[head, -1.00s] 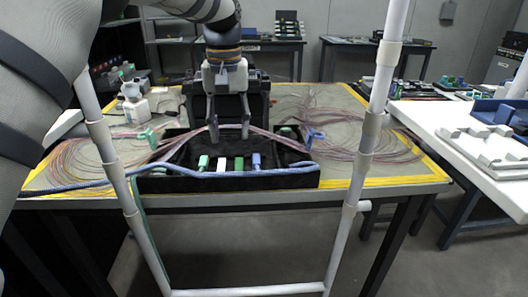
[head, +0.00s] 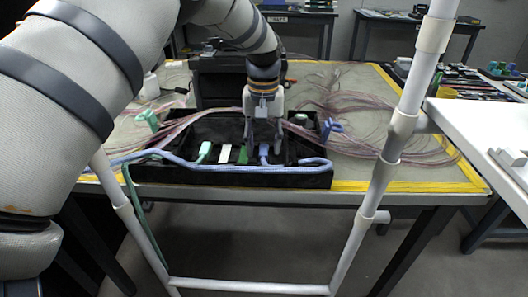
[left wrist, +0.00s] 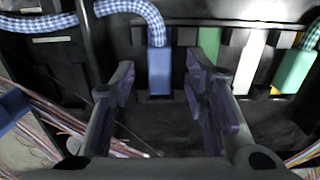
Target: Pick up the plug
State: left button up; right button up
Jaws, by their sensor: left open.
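A black tray (head: 300,178) at the front of the table holds a row of plugs. From left to right in the head view these are a light green plug (head: 204,150), a white piece (head: 225,157), a darker green piece (head: 243,156) and a blue plug (head: 264,151) with a cable. My left gripper (head: 262,146) is open, pointing down at the blue plug. In the left wrist view the blue plug (left wrist: 160,70) lies at the gap between the fingertips (left wrist: 160,82), with space on both sides; I cannot tell their depth difference. My right gripper is out of view.
A blue cable (head: 170,156) runs along the tray's front. Thin pink fibre bundles (head: 385,145) spread over the table on both sides. A blue clip (head: 329,129) and a green clip (head: 151,119) stand beside the tray. A white pipe frame (head: 397,135) stands in front.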

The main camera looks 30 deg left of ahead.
aim_at(264, 149)
pick_arm(q)
jog(key=shift+f, duration=0.3)
grip_shut()
jog(key=shift+r, duration=0.1)
notch_tip(264, 149, up, 10)
dwell(0.3)
notch_tip(264, 149, down, 4)
jog(key=shift+r, duration=0.1)
dwell(0.3)
